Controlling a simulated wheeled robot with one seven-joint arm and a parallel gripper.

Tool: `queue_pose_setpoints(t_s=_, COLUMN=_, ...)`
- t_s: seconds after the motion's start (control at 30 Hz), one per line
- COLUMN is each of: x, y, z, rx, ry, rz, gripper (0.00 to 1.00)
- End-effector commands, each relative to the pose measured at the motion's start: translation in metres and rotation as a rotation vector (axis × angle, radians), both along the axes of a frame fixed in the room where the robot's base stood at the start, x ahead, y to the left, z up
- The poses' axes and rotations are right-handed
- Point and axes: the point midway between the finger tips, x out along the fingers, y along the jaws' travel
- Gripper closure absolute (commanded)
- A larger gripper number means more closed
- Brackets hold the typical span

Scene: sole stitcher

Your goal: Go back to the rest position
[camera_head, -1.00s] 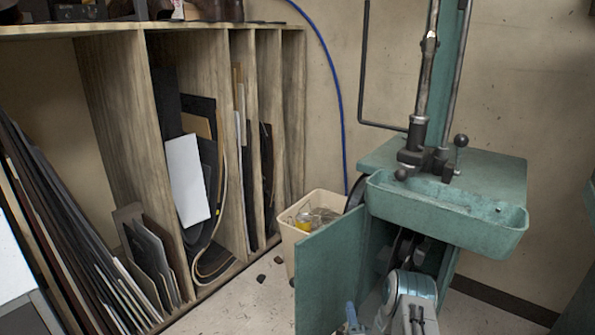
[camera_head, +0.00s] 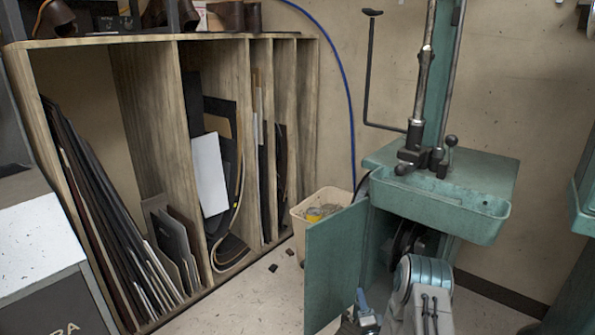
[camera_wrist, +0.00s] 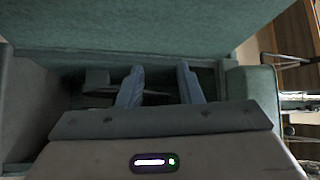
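The green sole stitcher (camera_head: 445,205) stands at the right of the head view, with its cabinet door (camera_head: 335,262) standing open. Part of my arm shows low in front of the open cabinet. My gripper is best seen in the wrist view (camera_wrist: 159,76); its two blue-grey fingers are apart with nothing visible between them. Beyond the fingertips is a dark recess between green surfaces (camera_wrist: 150,25). In the head view the gripper is small and partly cut off by the bottom edge, beside the door.
A wooden rack (camera_head: 155,125) of upright sheets fills the left. A cream bin (camera_head: 300,222) stands between rack and door. Dark scraps lie on the floor (camera_head: 255,290) near it. A grey-white box (camera_head: 45,250) is at lower left. Another green machine (camera_head: 583,205) edges in at right.

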Motion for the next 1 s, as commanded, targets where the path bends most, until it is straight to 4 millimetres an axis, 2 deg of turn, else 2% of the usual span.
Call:
queue_pose_setpoints(t_s=0.03, x=0.005, y=0.002, z=0.018, rx=-0.024, ry=0.014, rz=0.002, gripper=0.67)
queue_pose_setpoints(t_s=0.17, x=0.018, y=0.006, z=0.05, rx=-0.103, ry=0.074, rz=0.004, gripper=0.67)
queue_pose_setpoints(t_s=0.27, x=0.028, y=0.009, z=0.085, rx=-0.183, ry=0.133, rz=0.006, gripper=0.67)
queue_pose_setpoints(t_s=0.4, x=0.037, y=0.013, z=0.146, rx=-0.328, ry=0.243, rz=0.01, gripper=0.67)
queue_pose_setpoints(t_s=0.53, x=0.035, y=0.015, z=0.201, rx=-0.461, ry=0.349, rz=0.016, gripper=0.67)
queue_pose_setpoints(t_s=0.77, x=0.01, y=0.018, z=0.295, rx=-0.675, ry=0.537, rz=0.046, gripper=0.67)
queue_pose_setpoints(t_s=0.87, x=-0.009, y=0.019, z=0.335, rx=-0.759, ry=0.617, rz=0.066, gripper=0.67)
queue_pose_setpoints(t_s=1.0, x=-0.044, y=0.021, z=0.388, rx=-0.868, ry=0.73, rz=0.108, gripper=0.67)
